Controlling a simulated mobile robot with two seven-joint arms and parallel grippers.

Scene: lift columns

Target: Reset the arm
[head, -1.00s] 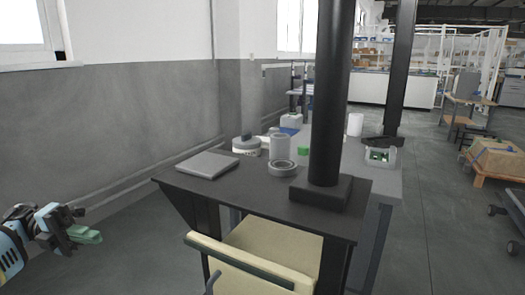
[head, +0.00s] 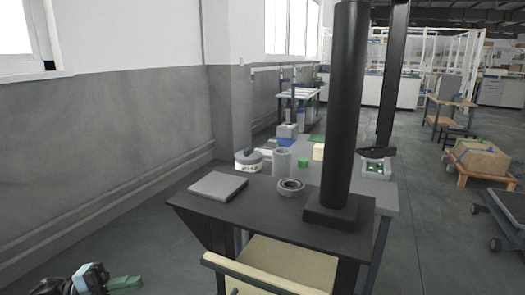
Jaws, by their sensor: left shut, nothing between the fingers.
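My left gripper (head: 124,284) shows at the bottom left of the head view, low and away from the table. Its green fingertips are shut with nothing between them. Most of the left arm is below the picture. My right gripper is not in view. The dark table (head: 183,202) stands to the right of the left gripper, with a clear gap of floor between them.
The table holds a grey flat box (head: 218,186), a grey ring (head: 291,187) and a thick black column (head: 343,110). Behind it are a grey cylinder (head: 282,161), a green block (head: 303,163) and a bin (head: 374,169).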

